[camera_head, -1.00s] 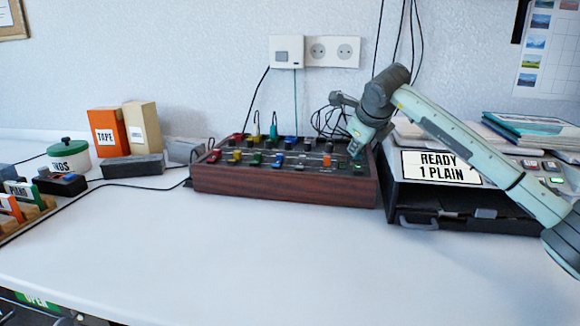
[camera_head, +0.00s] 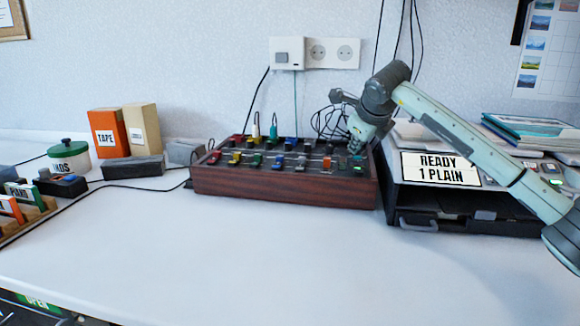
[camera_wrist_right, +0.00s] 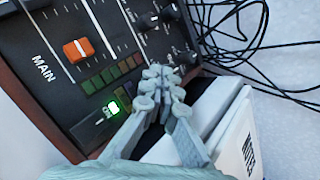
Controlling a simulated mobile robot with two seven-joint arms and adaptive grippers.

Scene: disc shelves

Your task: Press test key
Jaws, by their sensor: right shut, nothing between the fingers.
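A mixing console (camera_head: 283,187) with a wooden front stands on the table, with several coloured sliders on top. My right gripper (camera_head: 354,147) is shut and empty over the console's right end. In the wrist view its fingertips (camera_wrist_right: 160,78) point at the panel between the round knobs and a row of dim coloured lamps. A green lit key (camera_wrist_right: 113,107) sits at the panel's lower edge, just left of the fingers. The marking beside it is too small to read, so I cannot tell whether it is the test key. Contact with the panel cannot be told. My left gripper is out of view.
An orange slider marked MAIN (camera_wrist_right: 79,49) is left of the lamps. A dark case with a sign reading READY 1 PLAIN (camera_head: 440,169) stands right of the console. Loose black cables (camera_head: 330,122) lie behind. The white table (camera_head: 260,250) in front is clear.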

